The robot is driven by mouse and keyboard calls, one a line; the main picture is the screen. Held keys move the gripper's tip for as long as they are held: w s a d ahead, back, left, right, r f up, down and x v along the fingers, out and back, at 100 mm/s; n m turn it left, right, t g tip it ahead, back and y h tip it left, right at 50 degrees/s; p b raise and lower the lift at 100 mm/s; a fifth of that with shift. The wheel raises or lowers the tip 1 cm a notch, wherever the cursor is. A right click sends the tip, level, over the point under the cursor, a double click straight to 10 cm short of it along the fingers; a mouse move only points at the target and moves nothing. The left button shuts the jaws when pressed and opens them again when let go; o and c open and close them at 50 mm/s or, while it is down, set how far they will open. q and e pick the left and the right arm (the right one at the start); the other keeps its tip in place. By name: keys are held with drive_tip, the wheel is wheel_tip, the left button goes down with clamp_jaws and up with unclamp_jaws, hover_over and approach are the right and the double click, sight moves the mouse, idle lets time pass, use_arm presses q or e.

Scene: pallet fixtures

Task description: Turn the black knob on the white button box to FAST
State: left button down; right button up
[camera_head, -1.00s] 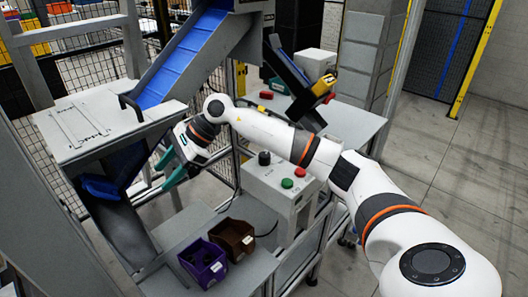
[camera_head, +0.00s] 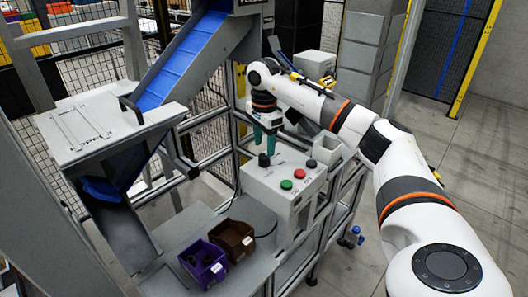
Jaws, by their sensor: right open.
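The white button box (camera_head: 283,180) stands on a metal frame right of centre. On its top are the black knob (camera_head: 264,160) at the back left, a red button (camera_head: 299,173) and a green button (camera_head: 286,184). My right gripper (camera_head: 264,152) points down just above the black knob, its teal fingers apart on either side of it or slightly behind. Whether the fingers touch the knob I cannot tell. The knob's pointer and the FAST mark are too small to read. My left gripper is not in view.
A purple bin (camera_head: 204,264) and a brown bin (camera_head: 233,238) stand on the grey shelf below, left of the box. A blue chute (camera_head: 187,57) slopes down at the upper left. A metal post and mesh fence stand behind. Open floor lies at the right.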

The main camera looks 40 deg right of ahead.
sight(264, 156)
drive_tip(key=shift+f, duration=2.05)
drive_tip(key=shift+c, duration=0.5)
drive_tip(key=c, duration=0.9)
